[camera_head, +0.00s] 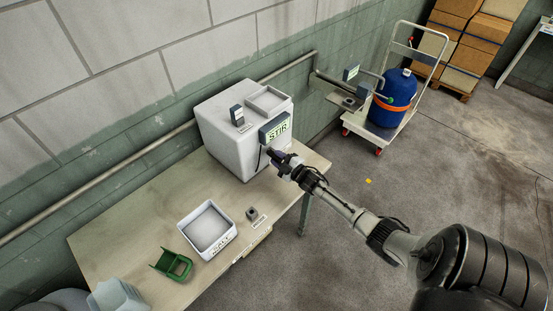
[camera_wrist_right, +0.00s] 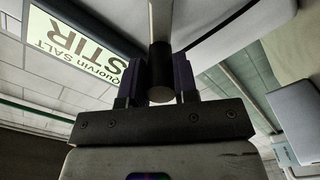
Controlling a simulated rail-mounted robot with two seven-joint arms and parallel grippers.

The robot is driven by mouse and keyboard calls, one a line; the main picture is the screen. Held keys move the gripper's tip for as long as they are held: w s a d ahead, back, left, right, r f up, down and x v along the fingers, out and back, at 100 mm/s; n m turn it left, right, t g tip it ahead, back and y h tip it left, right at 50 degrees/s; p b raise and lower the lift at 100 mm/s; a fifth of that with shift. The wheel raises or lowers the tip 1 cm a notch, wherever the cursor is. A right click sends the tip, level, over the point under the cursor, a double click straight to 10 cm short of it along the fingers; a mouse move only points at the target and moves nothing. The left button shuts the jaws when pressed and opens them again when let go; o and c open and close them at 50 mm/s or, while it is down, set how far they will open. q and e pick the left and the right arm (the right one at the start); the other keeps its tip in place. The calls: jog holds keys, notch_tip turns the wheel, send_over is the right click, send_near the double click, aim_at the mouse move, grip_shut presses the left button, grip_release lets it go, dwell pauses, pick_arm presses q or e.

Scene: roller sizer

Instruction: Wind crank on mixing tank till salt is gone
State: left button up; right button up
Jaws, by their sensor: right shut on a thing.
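The mixing tank (camera_head: 228,137) is a white box on the table, with a sign reading STIR (camera_head: 277,132) on its front; the sign also shows in the right wrist view (camera_wrist_right: 85,50). My right gripper (camera_head: 278,157) reaches the tank's front just below the sign. In the right wrist view its jaws (camera_wrist_right: 160,80) are shut on the dark round crank handle (camera_wrist_right: 160,92), with a pale arm running up from it. The rest of the crank is hidden by my gripper in the head view. The salt inside the tank cannot be seen. My left gripper is not in view.
On the table (camera_head: 150,215) are a white bin labelled SALT (camera_head: 207,232), a green scoop (camera_head: 171,265) and a small grey block (camera_head: 252,213). A blue drum (camera_head: 393,100) stands on a trolley at the back right. A pipe runs along the wall. The floor at right is mostly clear.

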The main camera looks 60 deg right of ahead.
jog(key=m, duration=0.1)
jog(key=d+r+m+p, duration=0.1)
jog(key=shift+s+d+r+m, duration=0.1)
jog(key=shift+m, duration=0.3)
jog(key=d+m, duration=0.1)
jog(key=m, duration=0.3)
jog(key=d+m, duration=0.1)
jog(key=m, duration=0.1)
jog(key=shift+s+d+r, duration=0.15)
jog(key=shift+s+d, duration=0.15)
jog(key=shift+d, duration=0.05)
jog(key=o, duration=0.9)
jog(key=shift+s, duration=0.15)
